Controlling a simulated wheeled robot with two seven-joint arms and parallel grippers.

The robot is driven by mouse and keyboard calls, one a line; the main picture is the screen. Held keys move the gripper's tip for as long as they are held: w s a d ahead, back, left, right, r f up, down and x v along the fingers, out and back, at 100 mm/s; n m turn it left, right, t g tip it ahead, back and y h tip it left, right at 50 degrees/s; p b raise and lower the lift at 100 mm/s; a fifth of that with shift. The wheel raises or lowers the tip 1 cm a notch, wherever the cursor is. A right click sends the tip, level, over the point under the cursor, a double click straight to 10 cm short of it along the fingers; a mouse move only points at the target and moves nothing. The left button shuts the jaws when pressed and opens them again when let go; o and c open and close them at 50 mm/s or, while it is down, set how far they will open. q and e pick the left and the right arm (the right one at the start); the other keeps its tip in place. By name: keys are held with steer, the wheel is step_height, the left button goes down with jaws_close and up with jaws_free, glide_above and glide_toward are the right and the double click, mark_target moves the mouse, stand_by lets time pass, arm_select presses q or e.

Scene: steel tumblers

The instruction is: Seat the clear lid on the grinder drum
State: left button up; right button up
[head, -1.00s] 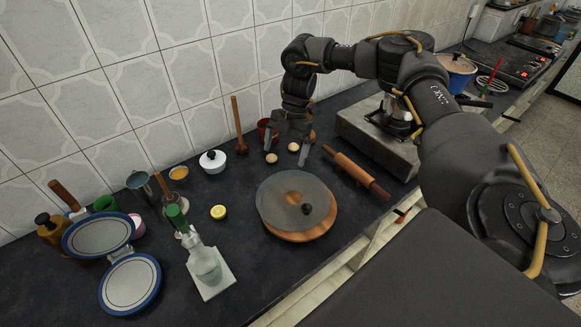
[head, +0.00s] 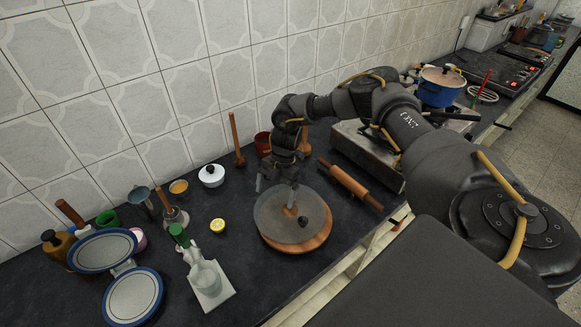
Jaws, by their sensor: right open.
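A round, grey, see-through lid (head: 268,222) with a black knob lies on a round wooden board (head: 302,246). It sits off-centre, so the board's edge shows at the lower right. My right gripper (head: 276,188) is open and empty, pointing down over the lid's far edge; I cannot tell whether it touches the lid. I cannot make out a grinder drum for certain; a steel piece on the grey box (head: 350,142) at the right is mostly hidden by my right arm. My left gripper is not in view.
A rolling pin (head: 350,184) lies right of the board. A lemon half (head: 217,225), white lidded pot (head: 211,175) and glass bottle on a white slab (head: 208,281) stand left. Dark counter is free between bottle and board.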

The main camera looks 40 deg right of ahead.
steer(key=shift+a+f, duration=0.15)
steer(key=shift+f, duration=0.2)
steer(key=shift+s, duration=0.1)
steer(key=shift+c, duration=0.2)
steer(key=c, duration=1.1)
steer(key=shift+r+b, duration=0.45)
steer(key=shift+r, duration=0.05)
steer(key=s+a+r+b, duration=0.4)
steer(key=s+a+r, duration=0.3)
steer(key=a+r, duration=0.4)
steer(key=shift+s+a+r+b, duration=0.3)
steer(key=shift+s+r, duration=0.1)
steer(key=shift+r, duration=0.1)
